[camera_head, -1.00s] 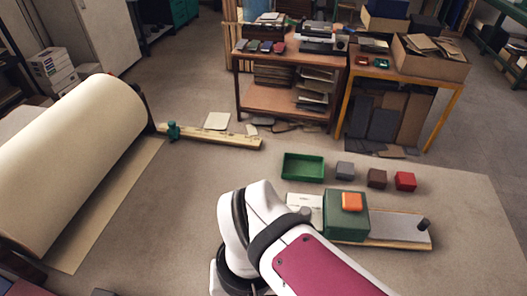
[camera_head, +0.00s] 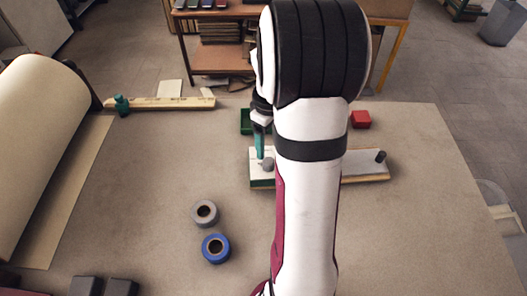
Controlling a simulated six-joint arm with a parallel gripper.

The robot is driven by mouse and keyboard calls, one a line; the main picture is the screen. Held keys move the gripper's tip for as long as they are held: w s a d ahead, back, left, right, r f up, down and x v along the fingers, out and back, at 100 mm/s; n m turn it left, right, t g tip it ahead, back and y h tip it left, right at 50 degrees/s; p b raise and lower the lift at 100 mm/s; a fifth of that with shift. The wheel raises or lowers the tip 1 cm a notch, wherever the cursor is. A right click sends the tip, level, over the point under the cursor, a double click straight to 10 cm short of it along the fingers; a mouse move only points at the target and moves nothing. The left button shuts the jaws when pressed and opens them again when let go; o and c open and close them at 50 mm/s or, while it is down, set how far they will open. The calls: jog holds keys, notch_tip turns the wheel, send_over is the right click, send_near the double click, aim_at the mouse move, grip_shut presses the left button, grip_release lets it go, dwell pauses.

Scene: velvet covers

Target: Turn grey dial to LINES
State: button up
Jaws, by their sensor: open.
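The grey dial (camera_head: 267,164) is a small round knob on the white plate (camera_head: 257,180) at the left end of a long low board (camera_head: 362,168). Any LINES marking is too small to read. My gripper (camera_head: 260,155) points down with teal fingers, its tips right at the dial or just behind it. I cannot tell whether they touch it. The gap between the fingers is hard to make out, but the gripper is open. My arm covers the middle of the board.
A dark post (camera_head: 380,156) stands at the board's right end. A green tray (camera_head: 245,122) and red block (camera_head: 361,120) lie behind. Grey (camera_head: 205,213) and blue (camera_head: 215,248) rolls lie front left. A big paper roll (camera_head: 40,145) fills the left. The table's right is clear.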

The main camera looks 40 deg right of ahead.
notch_tip(320, 180, down, 7)
jog(key=shift+f, duration=0.15)
grip_shut()
dwell(0.4)
